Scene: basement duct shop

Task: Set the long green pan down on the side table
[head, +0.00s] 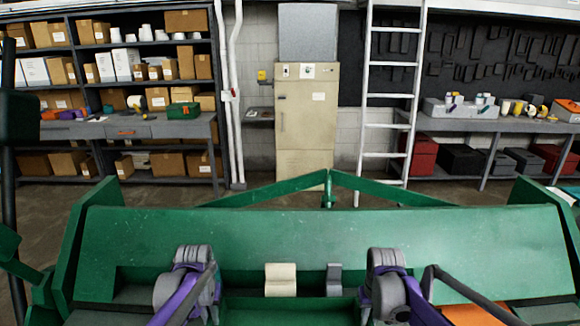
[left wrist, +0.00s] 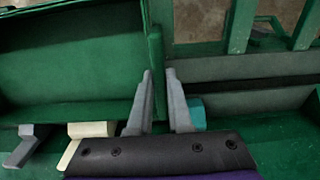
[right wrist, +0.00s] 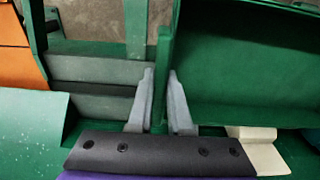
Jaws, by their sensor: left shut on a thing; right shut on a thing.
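The long green pan (head: 300,308) lies between my two arms at the bottom of the head view, mostly cut off by the frame edge. My left gripper (left wrist: 158,76) is shut on the pan's end wall, with a finger on each side. The pan's inside (left wrist: 70,60) shows at the left of that view. My right gripper (right wrist: 161,77) is shut on the opposite end wall, and the pan (right wrist: 245,60) shows at the right there. I cannot make out a side table with certainty.
A large green machine (head: 330,235) with raised ends stands directly ahead. A cream block (head: 281,279) and a grey block (head: 334,279) sit on it, just beyond the pan. An orange surface (head: 468,314) is at lower right. Shelves and a bench (head: 470,124) line the far wall.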

